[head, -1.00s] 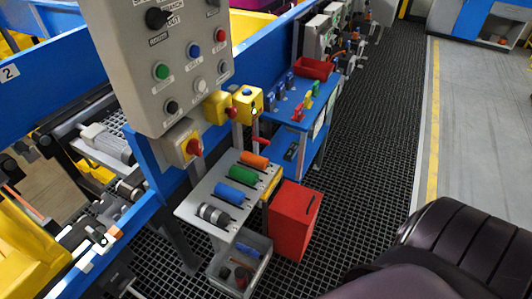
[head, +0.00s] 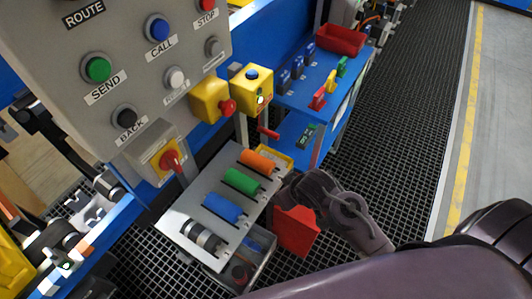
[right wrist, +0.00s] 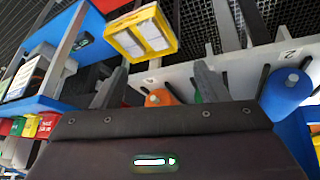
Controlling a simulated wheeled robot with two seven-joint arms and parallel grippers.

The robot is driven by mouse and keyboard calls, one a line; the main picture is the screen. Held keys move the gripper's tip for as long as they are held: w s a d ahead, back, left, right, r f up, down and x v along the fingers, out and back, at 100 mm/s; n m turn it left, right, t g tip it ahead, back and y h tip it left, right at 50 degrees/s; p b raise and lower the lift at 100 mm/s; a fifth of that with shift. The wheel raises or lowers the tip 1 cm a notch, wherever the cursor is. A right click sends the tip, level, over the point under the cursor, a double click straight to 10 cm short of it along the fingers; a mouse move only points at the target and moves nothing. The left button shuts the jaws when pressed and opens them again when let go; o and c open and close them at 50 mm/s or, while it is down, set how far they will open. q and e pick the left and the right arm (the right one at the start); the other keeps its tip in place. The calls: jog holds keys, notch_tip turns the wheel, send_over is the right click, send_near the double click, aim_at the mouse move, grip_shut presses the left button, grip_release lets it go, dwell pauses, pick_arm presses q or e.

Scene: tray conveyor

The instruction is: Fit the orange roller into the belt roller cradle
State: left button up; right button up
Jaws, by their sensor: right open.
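The orange roller (head: 260,161) lies at the far end of a grey slotted rack (head: 178,219), beside green (head: 241,181), blue (head: 222,207) and grey (head: 202,236) rollers. My right gripper comes in from the right beside the rack's orange end; its fingertips are hard to make out in the head view. In the right wrist view my right gripper (right wrist: 158,78) is open and empty, its two fingers apart, with the orange roller (right wrist: 162,97) end-on between them. The blue roller (right wrist: 288,90) is at the right there. I cannot clearly identify the belt roller cradle.
A grey control panel (head: 140,60) with buttons overhangs the rack's left. A yellow tray (right wrist: 143,33) sits close by the orange roller. A red box (head: 294,232) and a grey bin (head: 262,268) stand below. A blue shelf unit (head: 290,95) is behind.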

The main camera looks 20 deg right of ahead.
aim_at(263, 160)
jog(key=w, duration=0.1)
jog(key=w+r+n, duration=0.1)
jog(key=shift+w+d+t+y, duration=0.1)
jog(key=shift+w+t+y, duration=0.2)
jog(key=shift+w+t, duration=0.1)
jog(key=w+r+y, duration=0.1)
jog(key=w+r+n+y, duration=0.1)
jog(key=w, duration=0.1)
jog(key=w+r+n+t+y, duration=0.1)
jog(key=shift+w+r+b, duration=0.2)
jog(key=shift+w+b, duration=0.1)
jog(key=shift+b, duration=0.1)
jog(key=shift+w+r+n+y, duration=0.1)
jog(key=shift+r+n+y, duration=0.4)
jog(key=shift+w+f+g, duration=0.2)
jog(key=shift+f+g, duration=0.1)
jog(key=x, duration=0.3)
jog(key=a+x, duration=0.1)
jog(key=x, duration=0.3)
jog(key=shift+s+r+b, duration=0.1)
jog(key=shift+r+b, duration=0.1)
jog(key=shift+b, duration=0.1)
pick_arm(q)
jog(key=shift+w+d+f, duration=0.35)
jog(key=shift+w+f, duration=0.35)
jog(key=shift+w, duration=0.1)
pick_arm(e)
jog(key=shift+d+r, duration=0.1)
jog(key=c, duration=1.3)
